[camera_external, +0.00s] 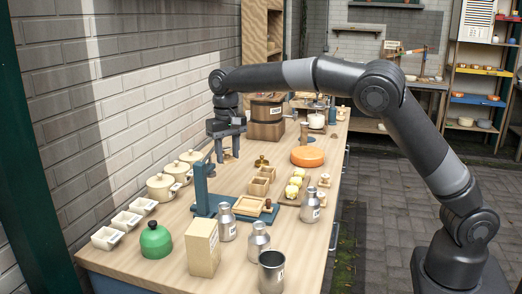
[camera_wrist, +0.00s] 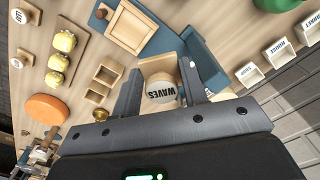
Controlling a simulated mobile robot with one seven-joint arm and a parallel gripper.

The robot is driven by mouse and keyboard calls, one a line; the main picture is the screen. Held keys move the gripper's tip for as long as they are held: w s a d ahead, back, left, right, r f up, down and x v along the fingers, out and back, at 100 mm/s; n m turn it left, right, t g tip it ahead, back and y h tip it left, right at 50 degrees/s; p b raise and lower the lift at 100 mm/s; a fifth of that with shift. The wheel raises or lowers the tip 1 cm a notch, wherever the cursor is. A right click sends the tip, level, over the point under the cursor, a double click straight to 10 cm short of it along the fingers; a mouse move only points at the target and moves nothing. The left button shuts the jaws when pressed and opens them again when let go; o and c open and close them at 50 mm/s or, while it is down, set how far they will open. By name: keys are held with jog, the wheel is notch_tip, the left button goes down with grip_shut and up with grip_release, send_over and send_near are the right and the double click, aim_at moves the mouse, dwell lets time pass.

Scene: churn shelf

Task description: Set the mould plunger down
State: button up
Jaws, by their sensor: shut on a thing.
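In the wrist view a pale wooden piece with a rounded end marked WAVES (camera_wrist: 161,93) sits between the fingers of my gripper (camera_wrist: 160,90); I take it to be the mould plunger. My gripper is shut on it. In the external view my gripper (camera_external: 228,152) points down over the left part of the bench, behind the blue press (camera_external: 200,190). The plunger cannot be made out there. Small wooden mould boxes (camera_external: 261,184) stand to the right of my gripper; they also show in the wrist view (camera_wrist: 104,76).
Lidded crocks (camera_external: 162,187) and white dishes (camera_external: 125,219) line the wall side. An orange wheel (camera_external: 307,156), yellow butter pats (camera_external: 292,190) and metal cans (camera_external: 258,240) stand to the right and in front. A small brass object (camera_external: 261,161) stands near the gripper, with some bare bench around it.

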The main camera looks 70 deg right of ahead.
jog(key=w+a+r+n, duration=0.1)
jog(key=w+a+n, duration=0.15)
jog(key=a, duration=0.55)
jog(key=w+a+r+n, duration=0.15)
jog(key=w+a, duration=0.25)
jog(key=a, duration=0.4)
jog(key=n, duration=0.3)
send_near(181, 225)
jog(key=shift+f, duration=3.25)
jog(key=shift+f, duration=0.1)
jog(key=o, duration=0.9)
jog(key=shift+o, duration=0.2)
notch_tip(181, 225, up, 8)
jog(key=shift+f, duration=0.15)
